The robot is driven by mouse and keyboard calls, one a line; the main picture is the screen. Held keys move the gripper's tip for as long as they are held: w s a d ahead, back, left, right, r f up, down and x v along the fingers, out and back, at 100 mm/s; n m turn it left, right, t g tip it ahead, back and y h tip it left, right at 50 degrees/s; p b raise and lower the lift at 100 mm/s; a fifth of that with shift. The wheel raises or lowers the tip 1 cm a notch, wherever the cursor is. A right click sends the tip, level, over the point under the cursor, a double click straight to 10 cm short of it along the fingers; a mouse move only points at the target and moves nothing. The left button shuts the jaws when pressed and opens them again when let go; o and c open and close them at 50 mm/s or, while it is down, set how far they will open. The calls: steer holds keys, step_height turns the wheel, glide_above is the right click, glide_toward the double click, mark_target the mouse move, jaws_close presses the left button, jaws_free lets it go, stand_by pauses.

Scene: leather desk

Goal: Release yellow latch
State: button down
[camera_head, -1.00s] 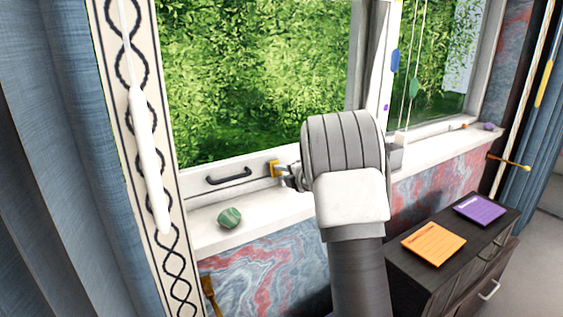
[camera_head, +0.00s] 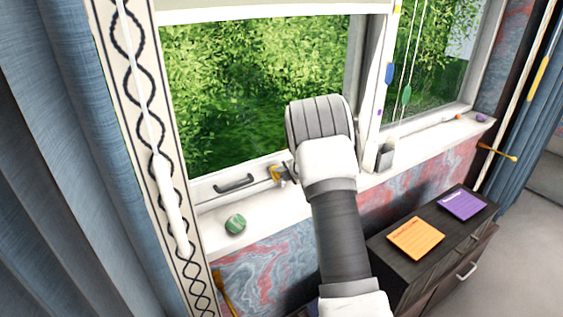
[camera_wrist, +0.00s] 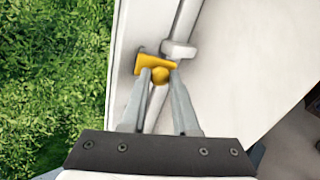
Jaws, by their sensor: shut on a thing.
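The yellow latch (camera_head: 276,173) sits on the white lower frame of the window, right of a dark handle. In the wrist view the latch (camera_wrist: 153,64) shows a flat yellow plate with a rounded knob below it. My gripper (camera_wrist: 160,74) has its two grey fingers on either side of the yellow knob, shut on it. In the head view my gripper (camera_head: 290,176) reaches the latch from the right, and my wrist hides part of the frame there.
A dark handle (camera_head: 234,184) is on the window frame. A green striped stone (camera_head: 236,223) lies on the white sill (camera_head: 212,228). A dark cabinet (camera_head: 385,243) with an orange card (camera_head: 416,238) and a purple card (camera_head: 462,203) stands to the right. A blue curtain (camera_head: 60,150) hangs left.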

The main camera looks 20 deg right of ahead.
steer(key=g+p, duration=0.1)
steer(key=p, duration=0.3)
steer(key=r+g+p, duration=0.1)
steer(key=p, duration=0.3)
steer(key=r+g+p, duration=0.1)
steer(key=g+p, duration=0.1)
steer(key=p, duration=0.2)
steer(key=shift+w+r+h, duration=0.15)
steer(key=shift+w+h, duration=0.15)
steer(key=shift+h, duration=0.1)
steer(key=shift+w+r+g+p, duration=0.25)
steer(key=shift+g+p, duration=0.3)
steer(key=shift+g, duration=0.25)
steer(key=shift+w+a+r+g+h+b, duration=0.1)
steer(key=shift+w+r+g+h+b, duration=0.2)
steer(key=shift+g, duration=0.4)
steer(key=shift+w+a+r+g+b, duration=0.1)
steer(key=shift+w+r+g+b, duration=0.1)
steer(key=shift+g+b, duration=0.55)
steer(key=c, duration=0.7)
jaws_free()
